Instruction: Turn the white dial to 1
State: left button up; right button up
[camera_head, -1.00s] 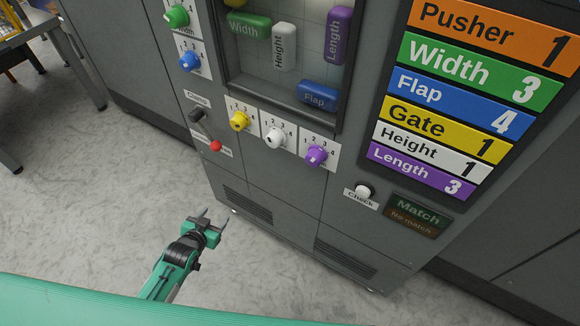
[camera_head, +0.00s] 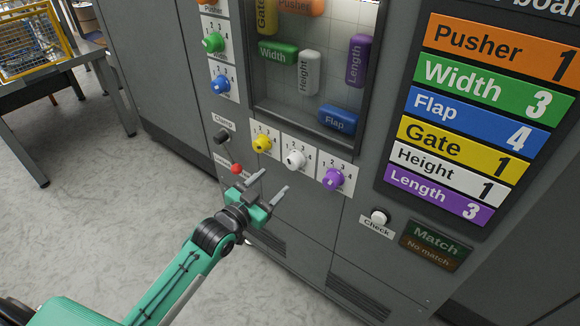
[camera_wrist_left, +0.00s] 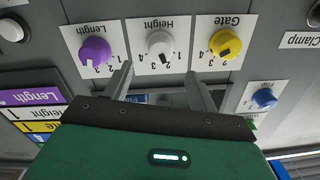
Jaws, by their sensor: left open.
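The white dial (camera_head: 293,159) is on the grey cabinet's front, on a white plate with numbers, between the yellow and purple dials. The wrist view shows the white dial (camera_wrist_left: 160,43) upside down under the label Height, ahead of the fingers. Its dark pointer mark is on the side toward the numbers, near 2 or 3; I cannot tell exactly. My left gripper (camera_head: 270,182) is open and empty, below and left of the white dial, apart from it. Its two fingers (camera_wrist_left: 160,84) show in the wrist view. My right gripper is not in view.
The yellow dial (camera_head: 262,144) and purple dial (camera_head: 333,179) flank the white one closely. A red-tipped lever (camera_head: 237,169) sticks out at left. A white Check button (camera_head: 379,216) is at right. The board (camera_head: 460,186) reads Height 1. Open floor lies at left.

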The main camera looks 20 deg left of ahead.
aim_at(290, 165)
pick_arm(q)
jog(key=x, duration=0.8)
jog(key=shift+w+d, duration=0.1)
jog(key=shift+w, duration=0.2)
jog(key=c, duration=1)
